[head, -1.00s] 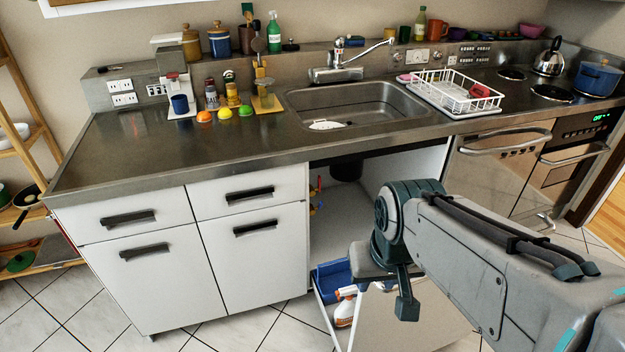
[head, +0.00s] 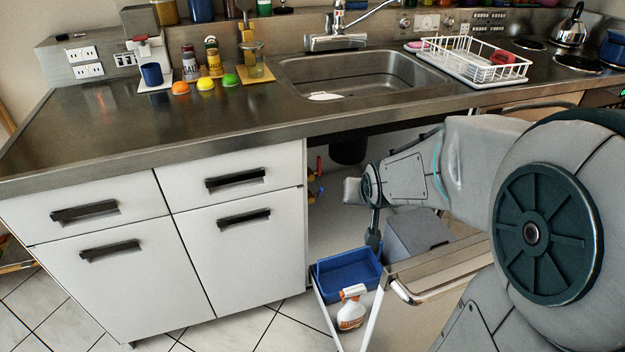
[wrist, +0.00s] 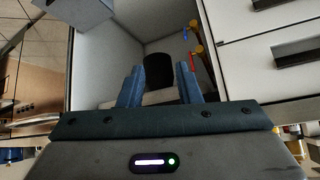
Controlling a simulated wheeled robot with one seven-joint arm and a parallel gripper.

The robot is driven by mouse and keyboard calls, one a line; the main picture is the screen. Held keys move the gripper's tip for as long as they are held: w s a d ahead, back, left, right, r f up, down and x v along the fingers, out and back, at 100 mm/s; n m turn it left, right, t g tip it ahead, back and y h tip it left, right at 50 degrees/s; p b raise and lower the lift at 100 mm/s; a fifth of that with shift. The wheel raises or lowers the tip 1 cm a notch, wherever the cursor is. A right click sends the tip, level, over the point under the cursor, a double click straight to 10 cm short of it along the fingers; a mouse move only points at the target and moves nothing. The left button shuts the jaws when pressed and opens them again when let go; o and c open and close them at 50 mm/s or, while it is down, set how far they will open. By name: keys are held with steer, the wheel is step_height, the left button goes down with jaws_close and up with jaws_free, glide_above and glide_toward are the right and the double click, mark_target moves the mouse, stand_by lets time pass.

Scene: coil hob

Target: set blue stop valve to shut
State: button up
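The blue stop valve (head: 318,191) is on the left inside wall of the open under-sink space, below a red-handled valve (head: 319,164). In the wrist view the blue handle (wrist: 185,34) shows at the top, on a yellow body, with the red handle (wrist: 192,64) nearer my fingers. The blue handle is small, and I cannot tell its exact angle. My gripper (wrist: 158,82) is open and empty in the wrist view, with the two fingers apart. It is at the opening, short of the valves and touching neither. In the head view its fingertips are not clear.
A dark drain cylinder (head: 347,150) hangs under the sink. A pulled-out drawer front (head: 440,262) stands below my arm, with a blue bin (head: 347,270), a spray bottle (head: 351,308) and a grey box (head: 415,234). White drawer cabinets (head: 140,270) border the opening's left.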

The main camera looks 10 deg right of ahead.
steer(key=w+d+f+t+b, duration=0.3)
steer(key=w+f+t+b, duration=0.2)
steer(key=w+f+b, duration=0.85)
steer(key=n+t+y+b, duration=0.4)
steer(key=n+t+b, duration=0.1)
steer(key=b, duration=0.2)
glide_toward(322, 188)
steer(key=w+b, duration=0.1)
steer(key=w, duration=0.2)
steer(key=w+a+b, duration=0.1)
steer(key=w, duration=0.2)
steer(key=w+b, duration=0.1)
steer(key=w, duration=0.2)
steer(key=shift+a+b, duration=0.3)
steer(key=shift+b, duration=0.1)
steer(key=shift+w+a+r, duration=0.1)
steer(key=shift+w+a, duration=0.05)
steer(key=shift+w, duration=0.7)
jaws_close()
